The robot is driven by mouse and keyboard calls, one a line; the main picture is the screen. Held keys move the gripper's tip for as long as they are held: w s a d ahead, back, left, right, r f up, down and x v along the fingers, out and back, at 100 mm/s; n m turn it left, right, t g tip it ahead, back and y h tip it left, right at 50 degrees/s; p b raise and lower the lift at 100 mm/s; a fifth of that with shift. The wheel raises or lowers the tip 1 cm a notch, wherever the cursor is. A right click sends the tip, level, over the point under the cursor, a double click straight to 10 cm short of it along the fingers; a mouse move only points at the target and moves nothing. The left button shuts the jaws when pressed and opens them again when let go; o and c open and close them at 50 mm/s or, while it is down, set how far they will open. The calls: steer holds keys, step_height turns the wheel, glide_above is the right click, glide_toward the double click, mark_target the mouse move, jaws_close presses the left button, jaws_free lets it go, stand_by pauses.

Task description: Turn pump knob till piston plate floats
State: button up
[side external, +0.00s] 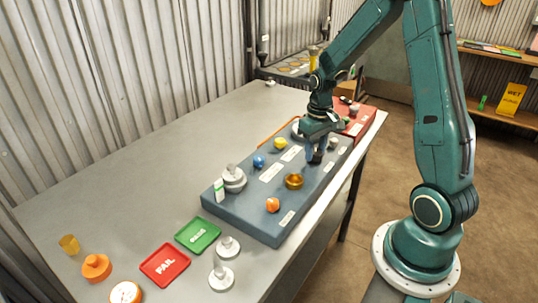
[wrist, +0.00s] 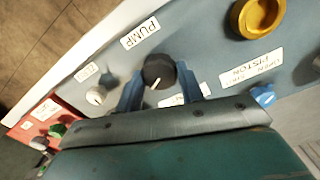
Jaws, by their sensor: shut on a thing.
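The black pump knob (wrist: 158,70) with a white pointer line sits next to the PUMP label (wrist: 140,33) in the wrist view. My gripper (wrist: 162,88) is shut on this knob, one blue finger on each side. In the side external view my gripper (side external: 317,156) reaches down onto the right part of the blue-grey panel block (side external: 245,220). A stack of silver discs (side external: 233,179) stands on the block's left part. I cannot tell whether it rests on the piston plate, or whether any plate floats.
A red box (side external: 362,122) stands beyond my gripper. Red FAIL (side external: 150,268) and green (side external: 184,238) trays and loose weights (side external: 221,277) lie in front.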

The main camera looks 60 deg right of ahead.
mark_target(315, 151)
steer(key=o, duration=1)
steer(key=shift+r, duration=0.15)
step_height(315, 151, up, 14)
steer(key=shift+f, duration=0.2)
stand_by(0.4)
steer(key=shift+s+a+r+n+t, duration=0.65)
steer(key=shift+s+a+r+t, duration=0.3)
steer(key=shift+s+a, duration=1.75)
steer(key=shift+s+a+r+n+t, duration=0.8)
steer(key=shift+s+a, duration=1.25)
steer(key=shift+a, duration=1.25)
steer(key=shift+s+a+r+n+t, duration=0.45)
steer(key=shift+s+a+r+t, duration=0.65)
steer(key=shift+s+a, duration=1.6)
